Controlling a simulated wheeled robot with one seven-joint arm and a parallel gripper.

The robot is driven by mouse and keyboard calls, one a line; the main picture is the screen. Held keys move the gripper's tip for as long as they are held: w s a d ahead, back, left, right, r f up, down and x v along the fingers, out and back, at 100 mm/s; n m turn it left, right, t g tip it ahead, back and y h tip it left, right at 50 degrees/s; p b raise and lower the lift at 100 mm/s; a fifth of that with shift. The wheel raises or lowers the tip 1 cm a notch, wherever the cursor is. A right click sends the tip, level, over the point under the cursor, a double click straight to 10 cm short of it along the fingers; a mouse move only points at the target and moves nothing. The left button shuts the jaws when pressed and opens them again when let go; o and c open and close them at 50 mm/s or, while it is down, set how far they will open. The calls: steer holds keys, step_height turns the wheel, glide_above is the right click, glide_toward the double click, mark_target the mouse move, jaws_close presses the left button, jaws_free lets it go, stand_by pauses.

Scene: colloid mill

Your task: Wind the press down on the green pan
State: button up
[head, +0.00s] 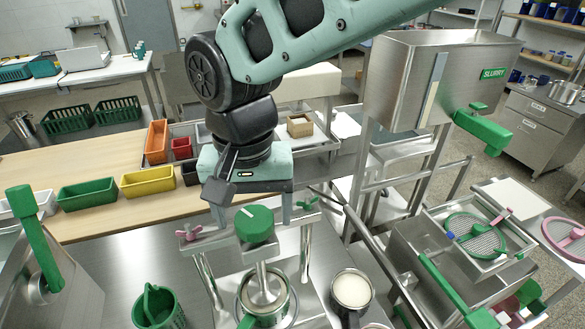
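The press has a round green knob (255,225) with a white line on top. A metal screw shaft runs down from the knob to a round plate (264,288). The plate sits inside the rim of the green pan (287,308), at the bottom centre of the head view. My gripper (254,213) points down over the knob, with its fingers apart on either side of it. A gap shows between the right finger and the knob. The left finger is partly behind a dark part of my wrist. I cannot tell how far the plate presses into the pan.
Press posts stand on both sides, with a pink wing nut (188,233) left and a green one (308,203) right. A metal cup (351,290) stands right of the pan, a green bucket (159,307) left. Coloured bins, including a yellow bin (148,181), line the wooden table.

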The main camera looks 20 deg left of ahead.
step_height(320, 180, up, 17)
steer(key=b, duration=0.2)
steer(key=shift+r, duration=0.2)
stand_by(0.5)
steer(key=m+p, duration=0.6)
steer(key=m, duration=3)
glide_toward(254, 218)
step_height(254, 218, down, 9)
steer(key=shift+r, duration=0.15)
